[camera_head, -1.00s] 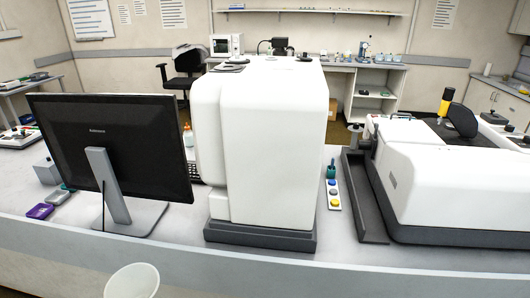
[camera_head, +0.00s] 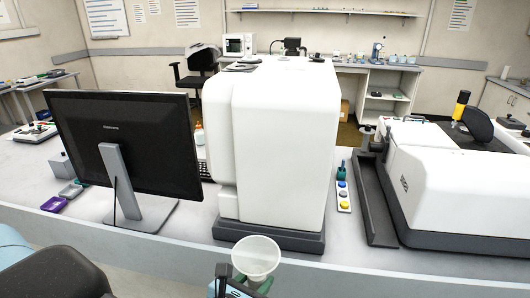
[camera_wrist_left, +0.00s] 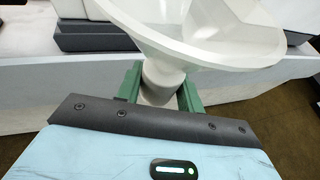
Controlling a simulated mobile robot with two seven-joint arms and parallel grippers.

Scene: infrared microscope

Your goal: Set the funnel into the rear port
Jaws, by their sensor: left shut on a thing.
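The white funnel (camera_head: 256,257) is in front of the bench's near edge in the head view, wide mouth up. My left gripper (camera_head: 252,284) is shut on its neck from below, with green fingers. In the left wrist view the funnel's bowl (camera_wrist_left: 215,42) fills the top and its neck is between the fingers of my left gripper (camera_wrist_left: 162,90). The tall white instrument (camera_head: 285,150) stands on the bench just beyond the funnel. I cannot make out the rear port in either view. My right gripper is not in view.
A monitor (camera_head: 125,140) stands left of the tall instrument. A strip with coloured buttons (camera_head: 343,195) and a dark tray (camera_head: 376,205) lie to its right, beside a low white instrument (camera_head: 450,180). The bench's near edge (camera_head: 150,245) runs below them.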

